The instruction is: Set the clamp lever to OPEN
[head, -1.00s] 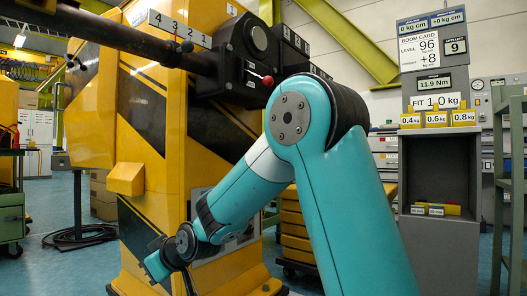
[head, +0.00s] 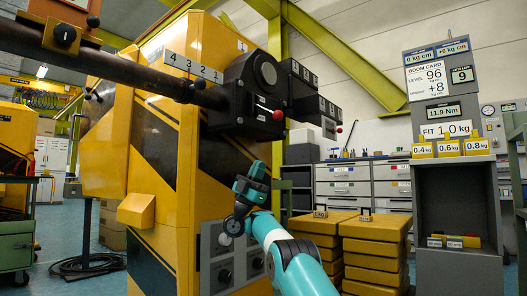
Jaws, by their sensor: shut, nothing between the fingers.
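A short lever with a red ball knob (head: 278,115) sticks out of the black housing (head: 255,90) at the boom's pivot. Small white labels (head: 263,103) sit beside it, too small to read, so I cannot tell its setting or be sure it is the clamp lever. A second red-knobbed lever (head: 339,129) stands on a grey box farther right. My teal gripper (head: 251,182) is below the black housing, in front of the yellow cabinet. It is shut, empty and apart from both levers.
The dark boom (head: 130,70) runs left from the housing, past a plate numbered 1 to 4 (head: 192,68). A knob panel (head: 232,262) is on the cabinet behind my arm. Yellow stacked blocks (head: 375,230) and a grey card stand (head: 460,270) are at right.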

